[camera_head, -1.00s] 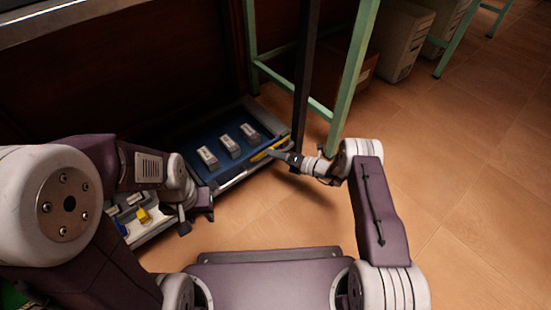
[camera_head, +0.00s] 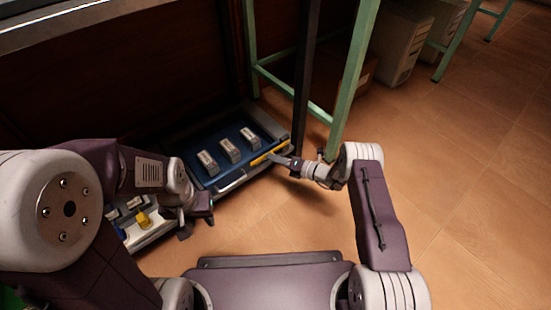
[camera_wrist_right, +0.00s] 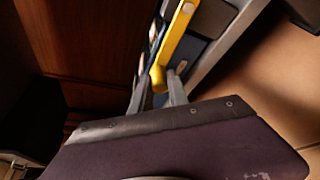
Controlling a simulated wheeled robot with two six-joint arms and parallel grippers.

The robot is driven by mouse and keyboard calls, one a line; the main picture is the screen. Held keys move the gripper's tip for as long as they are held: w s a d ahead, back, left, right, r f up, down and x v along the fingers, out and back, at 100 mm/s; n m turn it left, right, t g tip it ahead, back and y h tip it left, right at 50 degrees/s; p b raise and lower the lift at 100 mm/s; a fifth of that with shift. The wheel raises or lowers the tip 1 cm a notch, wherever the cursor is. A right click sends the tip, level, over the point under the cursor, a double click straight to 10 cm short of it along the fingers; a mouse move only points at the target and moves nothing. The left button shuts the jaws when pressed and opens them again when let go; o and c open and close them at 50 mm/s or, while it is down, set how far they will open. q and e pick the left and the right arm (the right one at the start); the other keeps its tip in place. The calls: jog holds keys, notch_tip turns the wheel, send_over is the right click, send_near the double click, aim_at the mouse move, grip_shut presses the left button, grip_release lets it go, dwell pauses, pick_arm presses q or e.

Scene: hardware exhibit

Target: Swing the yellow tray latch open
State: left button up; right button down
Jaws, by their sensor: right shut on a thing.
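The yellow tray latch (camera_head: 268,153) is a thin bar along the right end of the blue tray (camera_head: 190,163), in front of a dark upright post. In the right wrist view the latch (camera_wrist_right: 177,35) runs up from between my two fingers. My right gripper (camera_head: 279,160) is shut on the lower end of the latch; the fingers (camera_wrist_right: 158,90) lie on either side of it. My left gripper (camera_head: 196,219) hangs near the tray's front left corner, apart from the latch. Its fingers are too small and dark to read.
Three small grey blocks (camera_head: 229,151) stand in the tray. A second pale tray with a yellow part (camera_head: 143,219) is partly behind my left arm. A green table leg (camera_head: 352,85) stands close behind my right gripper. Open tiled floor lies to the right.

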jog(key=shift+w+r, duration=0.2)
jog(key=shift+w, duration=0.05)
dwell(0.6)
